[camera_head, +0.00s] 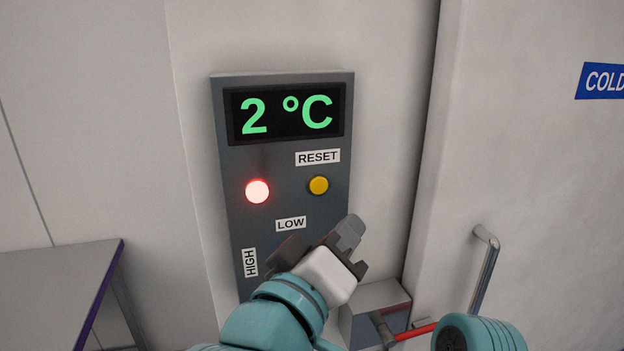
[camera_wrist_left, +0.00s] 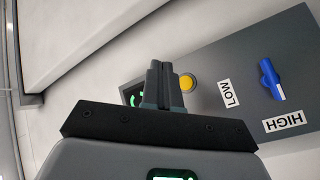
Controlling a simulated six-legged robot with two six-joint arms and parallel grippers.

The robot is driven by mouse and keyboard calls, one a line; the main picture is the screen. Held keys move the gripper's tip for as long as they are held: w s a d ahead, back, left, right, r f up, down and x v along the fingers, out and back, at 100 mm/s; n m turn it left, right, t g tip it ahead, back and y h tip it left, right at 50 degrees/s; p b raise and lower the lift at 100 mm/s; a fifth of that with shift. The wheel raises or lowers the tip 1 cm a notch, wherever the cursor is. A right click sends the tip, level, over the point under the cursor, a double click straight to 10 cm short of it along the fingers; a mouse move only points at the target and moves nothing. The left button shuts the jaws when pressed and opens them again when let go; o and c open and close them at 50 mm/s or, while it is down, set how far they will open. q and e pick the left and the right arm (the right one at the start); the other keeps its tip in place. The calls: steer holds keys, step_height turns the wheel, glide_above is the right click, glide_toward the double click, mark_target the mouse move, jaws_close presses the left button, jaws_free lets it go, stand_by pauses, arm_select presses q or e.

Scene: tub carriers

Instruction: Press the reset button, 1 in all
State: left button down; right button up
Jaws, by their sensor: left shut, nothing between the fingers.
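The yellow reset button (camera_head: 318,185) sits under the RESET label (camera_head: 318,157) on a dark grey panel (camera_head: 232,160). In the left wrist view the button (camera_wrist_left: 187,82) shows just right of the fingertips. My left gripper (camera_head: 351,228) is shut and empty. In the head view its tips are below and right of the button, with a visible gap in the picture; I cannot tell the depth between them. The shut fingers also show in the left wrist view (camera_wrist_left: 160,68). My right gripper is out of view; a teal arm part of mine shows at the lower right.
The display (camera_head: 288,113) reads 2 °C in green. A red light (camera_head: 257,191) glows left of the button. A blue lever (camera_wrist_left: 271,79) is near the LOW and HIGH labels. A grey box (camera_head: 375,302) with a red bar, a door handle (camera_head: 486,268) and a table (camera_head: 55,290) stand nearby.

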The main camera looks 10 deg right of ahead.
mark_target(319, 185)
arm_select(q)
steer(key=shift+s, duration=0.1)
steer(key=w+b, duration=0.4)
steer(key=w, duration=0.5)
steer(key=shift+a, duration=0.1)
steer(key=shift+s, duration=0.1)
steer(key=shift+w, duration=0.2)
stand_by(1.8)
steer(key=shift+w, duration=0.35)
